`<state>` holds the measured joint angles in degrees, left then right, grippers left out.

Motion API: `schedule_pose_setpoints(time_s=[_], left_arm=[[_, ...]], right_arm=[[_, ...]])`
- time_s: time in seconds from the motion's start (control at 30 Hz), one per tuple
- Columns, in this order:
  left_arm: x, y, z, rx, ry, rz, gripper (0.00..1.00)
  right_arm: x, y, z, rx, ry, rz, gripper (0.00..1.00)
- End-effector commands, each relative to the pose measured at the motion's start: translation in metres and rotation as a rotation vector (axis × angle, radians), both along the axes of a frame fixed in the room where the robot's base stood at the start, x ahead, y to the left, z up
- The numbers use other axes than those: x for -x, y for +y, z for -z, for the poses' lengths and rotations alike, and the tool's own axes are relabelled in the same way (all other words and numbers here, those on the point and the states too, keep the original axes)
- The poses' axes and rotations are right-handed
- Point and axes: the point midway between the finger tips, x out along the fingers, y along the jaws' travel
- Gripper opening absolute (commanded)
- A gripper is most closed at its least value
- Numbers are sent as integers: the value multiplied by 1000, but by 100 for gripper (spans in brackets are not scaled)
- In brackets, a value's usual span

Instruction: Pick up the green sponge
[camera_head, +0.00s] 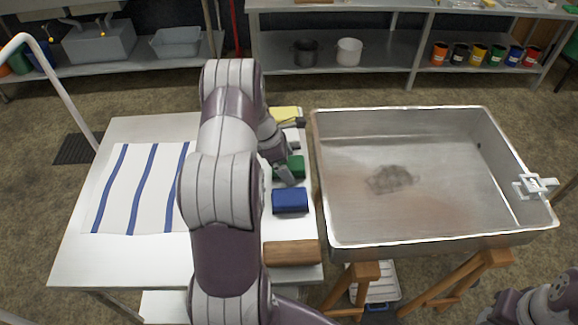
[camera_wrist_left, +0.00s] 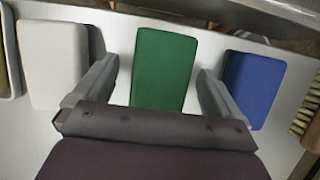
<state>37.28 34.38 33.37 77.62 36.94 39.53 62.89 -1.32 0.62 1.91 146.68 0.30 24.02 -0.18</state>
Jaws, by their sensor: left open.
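The green sponge (camera_head: 297,168) lies on the white table near its right edge, partly hidden by my left gripper (camera_head: 289,165) in the head view. In the left wrist view the green sponge (camera_wrist_left: 163,62) lies between the two spread fingers of the left gripper (camera_wrist_left: 158,78). There is a visible gap on each side, and the jaws are open and empty. I cannot tell how far the fingertips are above the table. My right gripper is out of view; only part of the right arm shows at the lower right.
A blue sponge (camera_head: 290,200) and a white sponge (camera_wrist_left: 52,62) flank the green one closely. A wooden brush (camera_head: 291,252) lies nearer, a yellow item (camera_head: 284,114) farther back. A striped cloth (camera_head: 140,190) covers the table's left. A metal evaporator pan (camera_head: 430,238) stands close on the right.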

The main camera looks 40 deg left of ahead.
Motion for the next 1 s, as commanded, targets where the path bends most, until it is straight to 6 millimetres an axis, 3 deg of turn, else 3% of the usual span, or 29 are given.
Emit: schedule_pose_setpoints(time_s=[0.07, 0.1, 0.27, 0.67, 0.87, 1.0], left_arm=[[0, 0, 0, 0, 0, 0, 98], [0, 0, 0, 0, 0, 0, 91], [0, 0, -1, 0, 0, 0, 39], [0, 1, -9, -1, -1, 1, 38], [-1, 1, -42, -3, -2, 1, 38], [25, -18, -60, 0, 0, 0, 38]], right_arm=[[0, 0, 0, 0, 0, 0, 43], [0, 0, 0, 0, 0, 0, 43], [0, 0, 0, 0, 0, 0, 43], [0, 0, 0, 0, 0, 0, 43], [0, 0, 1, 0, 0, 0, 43], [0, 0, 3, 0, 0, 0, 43]])
